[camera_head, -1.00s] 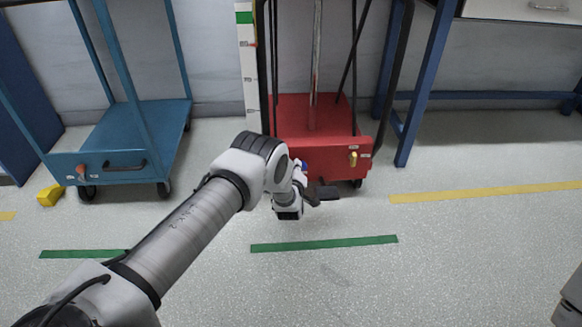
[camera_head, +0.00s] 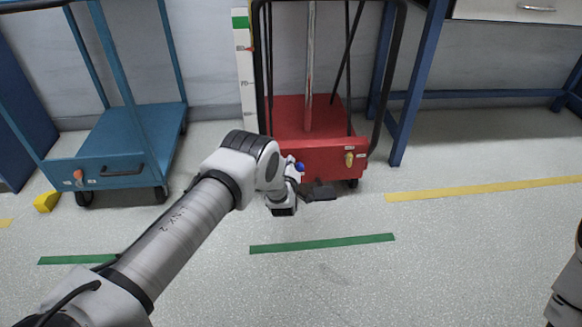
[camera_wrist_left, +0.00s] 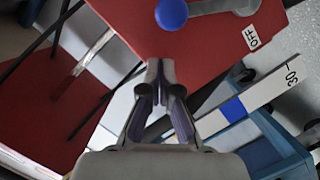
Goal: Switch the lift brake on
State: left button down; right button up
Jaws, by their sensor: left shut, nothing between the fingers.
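The red lift (camera_head: 315,158) stands at the back, in the middle of the head view. Its brake lever has a blue knob (camera_head: 299,167), partly hidden by my wrist. In the left wrist view the blue knob (camera_wrist_left: 171,14) sits at the end of a grey lever (camera_wrist_left: 212,6) on the red front, with an OFF label (camera_wrist_left: 251,38) near its pivot. My left gripper (camera_head: 320,191) is shut and empty in front of the lift. In the wrist view its fingertips (camera_wrist_left: 160,66) point toward the knob and appear apart from it. My right gripper is out of view.
A blue cart (camera_head: 122,150) stands left of the lift, with a yellow block (camera_head: 46,202) beside it. A blue-legged table (camera_head: 480,94) is at the right. The floor in front is clear, with green tape (camera_head: 320,243).

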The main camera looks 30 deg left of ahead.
pick_arm(q)
jog(key=r+p+v, duration=0.1)
jog(key=p+v, duration=0.4)
jog(key=v, duration=0.5)
jog(key=shift+s+a, duration=0.25)
jog(key=shift+a, duration=0.1)
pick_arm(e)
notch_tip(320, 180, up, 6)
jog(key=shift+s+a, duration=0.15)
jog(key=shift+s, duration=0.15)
